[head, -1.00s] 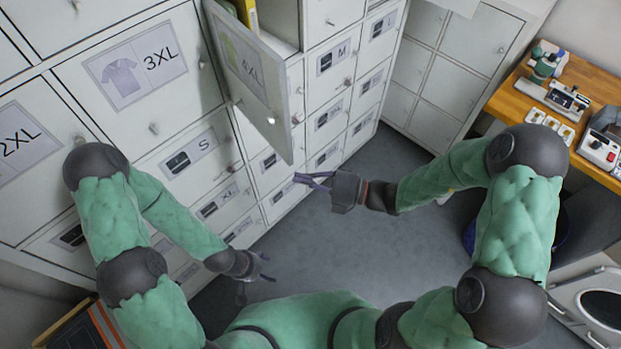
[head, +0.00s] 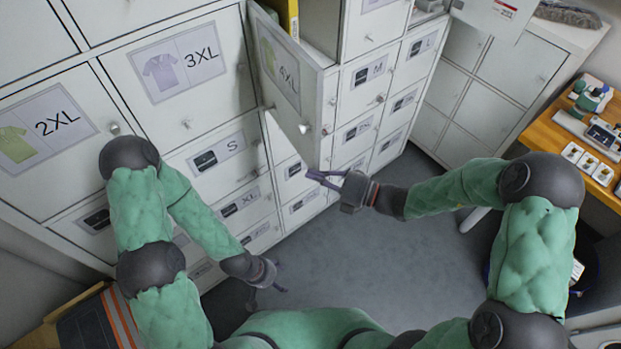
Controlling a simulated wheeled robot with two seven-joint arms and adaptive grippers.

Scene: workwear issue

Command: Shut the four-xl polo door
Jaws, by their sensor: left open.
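The 4XL polo door (head: 292,72) stands open, swung out from the cabinet front. Its label with a green polo picture faces me, and its small knob (head: 303,128) is near the lower free corner. Behind it the compartment is partly hidden, with a yellow item (head: 290,14) at its top. My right gripper (head: 312,177) is just below the door's lower free corner, fingers pointing left toward the cabinet. I cannot tell whether it touches the door or how far its fingers are apart. My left gripper (head: 280,290) is open and empty, low in front of the cabinet.
The 3XL door (head: 215,95) and 2XL door (head: 45,165) are shut, as are the smaller drawers below. A wooden bench (head: 545,130) with devices stands at the right. Grey floor (head: 370,260) is clear between. An orange-striped dark item (head: 100,320) lies lower left.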

